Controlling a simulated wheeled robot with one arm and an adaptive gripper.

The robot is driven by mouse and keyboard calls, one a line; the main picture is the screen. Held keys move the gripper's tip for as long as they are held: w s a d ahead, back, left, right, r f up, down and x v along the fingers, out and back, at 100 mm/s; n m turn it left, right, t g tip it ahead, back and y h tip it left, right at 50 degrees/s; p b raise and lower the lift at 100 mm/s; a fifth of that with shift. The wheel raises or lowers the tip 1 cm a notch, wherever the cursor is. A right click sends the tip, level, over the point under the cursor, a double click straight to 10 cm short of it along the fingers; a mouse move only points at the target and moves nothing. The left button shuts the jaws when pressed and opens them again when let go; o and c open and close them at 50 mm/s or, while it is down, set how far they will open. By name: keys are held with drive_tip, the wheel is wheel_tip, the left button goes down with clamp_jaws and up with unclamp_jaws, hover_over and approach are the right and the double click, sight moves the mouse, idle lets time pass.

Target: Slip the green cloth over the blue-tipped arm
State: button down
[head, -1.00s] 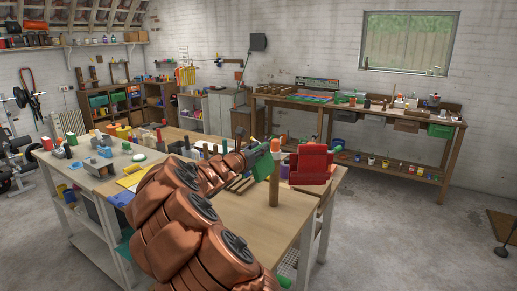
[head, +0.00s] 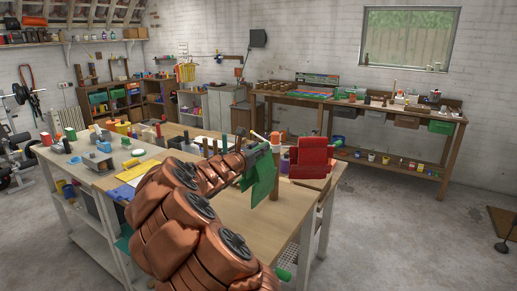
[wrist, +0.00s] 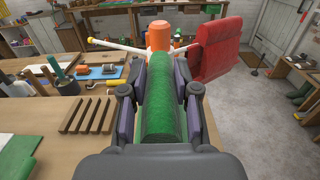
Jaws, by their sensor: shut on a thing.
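My gripper (head: 264,152) is shut on the green cloth (head: 259,180), which hangs below it over the table. In the wrist view the cloth (wrist: 160,95) fills the space between my fingers (wrist: 162,100) and reaches to just below the orange cap (wrist: 158,36) of the stand. Another white arm (wrist: 189,43) points right to the red cloth (wrist: 218,47), which hangs there. No blue tip shows; an arm facing me would be hidden behind the green cloth. I cannot tell whether the cloth touches the stand.
A slatted wooden rack (wrist: 90,114) lies left of my gripper on the table (head: 222,213). Blocks and small parts crowd the table's left side, near a yellow sheet (head: 143,171). The table front is bare. A long workbench (head: 390,113) stands behind.

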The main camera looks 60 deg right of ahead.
drive_tip(key=c, duration=0.8)
unclamp_jaws()
drive_tip(key=shift+o, duration=0.2)
drive_tip(key=shift+a, duration=0.1)
drive_tip(key=a, duration=1.1)
drive_tip(key=shift+s+a, duration=0.2)
drive_tip(key=shift+a, duration=0.2)
drive_tip(key=shift+r, duration=0.1)
